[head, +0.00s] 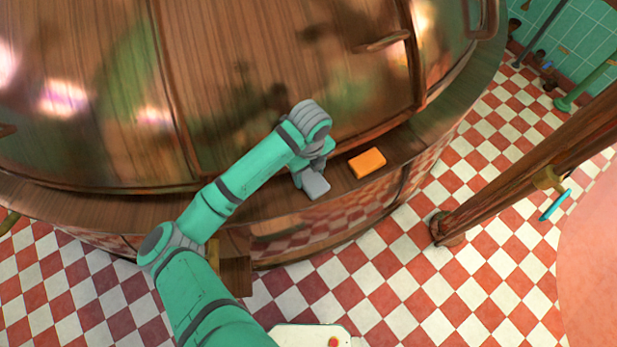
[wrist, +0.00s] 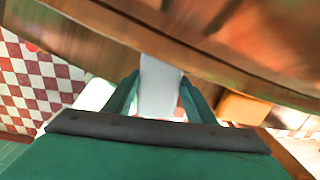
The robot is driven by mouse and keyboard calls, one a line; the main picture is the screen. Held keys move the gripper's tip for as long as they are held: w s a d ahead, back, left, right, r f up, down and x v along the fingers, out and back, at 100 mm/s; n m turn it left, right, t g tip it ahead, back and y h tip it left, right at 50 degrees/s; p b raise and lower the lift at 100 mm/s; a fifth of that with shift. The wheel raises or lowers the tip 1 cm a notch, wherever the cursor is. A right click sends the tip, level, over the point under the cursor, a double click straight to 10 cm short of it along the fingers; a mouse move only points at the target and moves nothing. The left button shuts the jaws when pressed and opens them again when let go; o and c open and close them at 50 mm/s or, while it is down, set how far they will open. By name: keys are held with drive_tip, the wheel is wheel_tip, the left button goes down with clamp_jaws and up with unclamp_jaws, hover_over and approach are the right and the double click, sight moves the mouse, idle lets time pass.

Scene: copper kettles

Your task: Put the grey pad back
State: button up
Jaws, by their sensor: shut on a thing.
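The grey pad (head: 314,185) is at the rim ledge of the big copper kettle, below my gripper (head: 308,173) in the head view. In the wrist view the grey pad (wrist: 160,88) sits between the two green fingers of my gripper (wrist: 159,92), which are shut on it. In the head view the pad appears over the ledge; I cannot tell whether it touches the ledge. Part of the pad is hidden by my gripper.
An orange block (head: 367,163) lies on the wooden ledge (head: 420,140) just right of the pad; it also shows in the wrist view (wrist: 245,108). The copper kettle (head: 230,90) rises behind the ledge. A brown post (head: 520,185) stands at the right.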

sight(309, 176)
drive_tip(key=shift+f, duration=1.6)
drive_tip(key=o, duration=1)
